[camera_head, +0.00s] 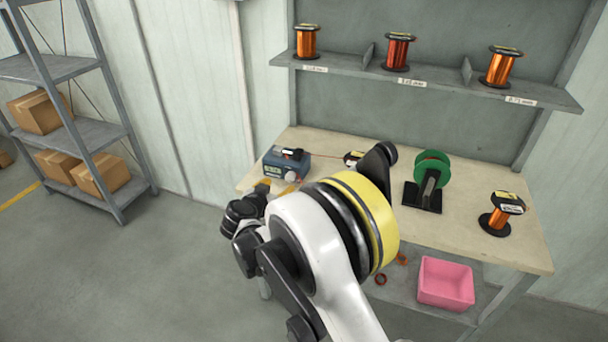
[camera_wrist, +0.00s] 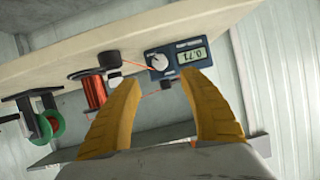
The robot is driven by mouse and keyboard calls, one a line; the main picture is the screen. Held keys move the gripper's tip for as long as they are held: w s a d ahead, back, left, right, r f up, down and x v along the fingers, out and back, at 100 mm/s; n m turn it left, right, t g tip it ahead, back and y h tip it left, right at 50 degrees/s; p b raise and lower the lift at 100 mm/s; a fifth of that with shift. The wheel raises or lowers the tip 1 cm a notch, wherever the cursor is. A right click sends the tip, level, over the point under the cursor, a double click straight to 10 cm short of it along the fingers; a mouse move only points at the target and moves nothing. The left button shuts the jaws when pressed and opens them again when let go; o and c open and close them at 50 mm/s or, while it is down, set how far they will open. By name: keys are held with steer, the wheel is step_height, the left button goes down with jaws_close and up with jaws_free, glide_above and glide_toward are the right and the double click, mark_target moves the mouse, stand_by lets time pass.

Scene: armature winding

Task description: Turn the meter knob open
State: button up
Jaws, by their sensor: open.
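The meter (camera_head: 286,160) is a blue-grey box at the bench's left end. In the wrist view the meter (camera_wrist: 197,48) has a digital display reading about 0.71 and a round white knob (camera_wrist: 158,62) on its face. My gripper (camera_head: 272,187) is in front of the meter at the bench edge. In the wrist view my gripper (camera_wrist: 158,77) has two yellow fingers spread apart. The knob lies between the fingertips in the picture, with nothing held. Whether the fingertips reach the knob's depth I cannot tell. My arm hides part of the bench in the head view.
The workbench (camera_head: 519,251) holds a green spool on a black stand (camera_head: 423,197) and a copper spool (camera_head: 497,221). Several wire spools sit on the upper shelf (camera_head: 432,83). A pink bin (camera_head: 446,283) is below. A thin red wire (camera_wrist: 134,63) runs beside the meter.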

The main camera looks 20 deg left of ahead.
mark_target(290, 177)
steer(key=b+x, duration=0.3)
steer(key=x, duration=0.6)
steer(key=shift+w+f, duration=0.25)
steer(key=shift+f, duration=0.05)
steer(key=shift+w+d+f+b, duration=0.1)
steer(key=shift+w+b, duration=0.3)
steer(key=shift+w, duration=0.15)
jaws_close()
